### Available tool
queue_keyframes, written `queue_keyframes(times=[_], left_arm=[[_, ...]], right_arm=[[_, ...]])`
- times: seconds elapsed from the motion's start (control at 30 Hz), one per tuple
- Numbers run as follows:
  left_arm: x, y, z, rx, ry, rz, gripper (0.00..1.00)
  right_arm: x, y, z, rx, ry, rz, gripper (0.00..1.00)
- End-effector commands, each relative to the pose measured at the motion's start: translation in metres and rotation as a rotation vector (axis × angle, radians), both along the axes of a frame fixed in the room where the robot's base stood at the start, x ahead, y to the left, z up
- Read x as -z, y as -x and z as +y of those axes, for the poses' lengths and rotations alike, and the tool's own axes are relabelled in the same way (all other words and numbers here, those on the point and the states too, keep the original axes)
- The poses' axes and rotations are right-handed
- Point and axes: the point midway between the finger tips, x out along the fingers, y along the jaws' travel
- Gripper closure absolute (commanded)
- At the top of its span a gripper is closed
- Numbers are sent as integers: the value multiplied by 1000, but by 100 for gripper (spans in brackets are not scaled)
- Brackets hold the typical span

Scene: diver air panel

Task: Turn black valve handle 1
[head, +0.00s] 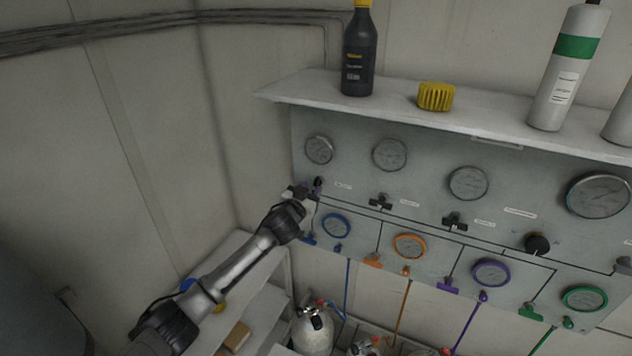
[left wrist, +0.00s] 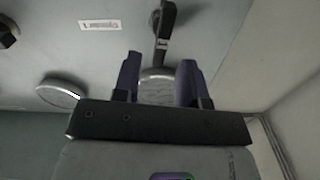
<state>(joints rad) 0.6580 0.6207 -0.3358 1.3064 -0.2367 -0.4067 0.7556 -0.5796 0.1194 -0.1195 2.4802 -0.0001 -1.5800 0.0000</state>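Black valve handle 1 (left wrist: 163,35) is a dark lever on the grey panel, beside a small label (left wrist: 100,25) that seems to read "Cylinder 1". In the head view it is mostly hidden by my left gripper (head: 308,190), at the panel's left end. In the left wrist view my left gripper (left wrist: 158,82) has its two purple fingers spread apart, with nothing held. The handle shows just past the fingertips, in line with the gap between them. Whether a finger touches it I cannot tell. My right gripper is not in view.
A gauge (head: 319,149) sits above the handle. More black handles (head: 380,202) (head: 455,221) lie to the right, with coloured gauges and valves below. A side wall stands close at left.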

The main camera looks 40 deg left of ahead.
Motion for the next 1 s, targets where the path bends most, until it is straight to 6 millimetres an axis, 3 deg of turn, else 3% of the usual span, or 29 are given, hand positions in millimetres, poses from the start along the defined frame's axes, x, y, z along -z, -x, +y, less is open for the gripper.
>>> queue_keyframes(times=[0.2, 0.4, 0.9, 1.0], left_arm=[[-1, -24, 5, -1, 1, 0, 61], [0, -35, 8, -1, 0, 0, 61], [0, -40, 8, 1, 0, 0, 61], [0, -40, 8, 1, 0, 0, 71]], right_arm=[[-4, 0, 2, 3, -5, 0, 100], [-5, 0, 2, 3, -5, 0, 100], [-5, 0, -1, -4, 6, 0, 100], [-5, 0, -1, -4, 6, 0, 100]])
